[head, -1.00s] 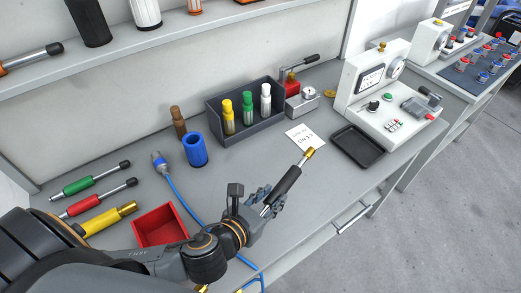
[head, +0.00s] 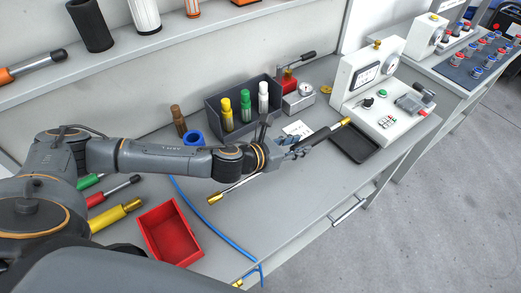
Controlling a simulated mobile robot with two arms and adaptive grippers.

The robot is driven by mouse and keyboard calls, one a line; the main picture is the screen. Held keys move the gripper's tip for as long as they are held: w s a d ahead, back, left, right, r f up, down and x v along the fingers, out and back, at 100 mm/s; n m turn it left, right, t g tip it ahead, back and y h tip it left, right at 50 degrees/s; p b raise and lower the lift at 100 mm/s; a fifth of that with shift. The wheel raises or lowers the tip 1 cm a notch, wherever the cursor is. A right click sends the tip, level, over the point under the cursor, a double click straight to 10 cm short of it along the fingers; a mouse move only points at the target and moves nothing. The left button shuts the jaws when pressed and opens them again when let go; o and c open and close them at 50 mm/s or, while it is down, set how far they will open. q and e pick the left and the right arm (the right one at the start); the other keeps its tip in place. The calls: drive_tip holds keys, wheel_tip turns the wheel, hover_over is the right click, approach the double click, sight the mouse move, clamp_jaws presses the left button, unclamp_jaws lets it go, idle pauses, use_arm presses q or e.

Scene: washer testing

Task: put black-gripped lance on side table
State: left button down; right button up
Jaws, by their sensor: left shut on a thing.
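The black-gripped lance (head: 322,136) has a black handle, a thin silver tube and brass ends. It lies aslant in the air over the workbench, one brass end up near the test unit and the other low above the bench. My left gripper (head: 292,148) is shut on it near the middle, and the fingers partly hide it. A second grey table (head: 428,64), perhaps the side table, stands beyond the workbench at the upper right. My right gripper is not in view.
A black tray (head: 372,156) and a white test unit (head: 352,96) stand at the bench's right end. A red bin (head: 147,222) and blue cable (head: 205,223) lie in front. The second table holds a mat with several red and blue fittings.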

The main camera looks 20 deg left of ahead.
use_arm(q)
drive_tip(key=w+a+f, duration=0.2)
drive_tip(key=a, duration=0.2)
drive_tip(key=w+a+f+b, duration=0.1)
drive_tip(key=a+f, duration=0.2)
drive_tip(key=w+a+f, duration=0.2)
drive_tip(key=a+f, duration=0.1)
drive_tip(key=a, duration=0.1)
drive_tip(key=shift+w+a+f, duration=0.15)
drive_tip(key=shift+w+a, duration=0.2)
drive_tip(key=shift+w+a+f, duration=0.2)
drive_tip(key=shift+a+f, duration=0.1)
drive_tip(key=shift+f, duration=0.1)
drive_tip(key=shift+a+f, duration=0.15)
drive_tip(key=shift+f, duration=0.75)
drive_tip(key=shift+a+f, duration=0.1)
drive_tip(key=shift+f, duration=0.8)
drive_tip(key=c, duration=1)
unclamp_jaws()
drive_tip(key=shift+f, duration=0.15)
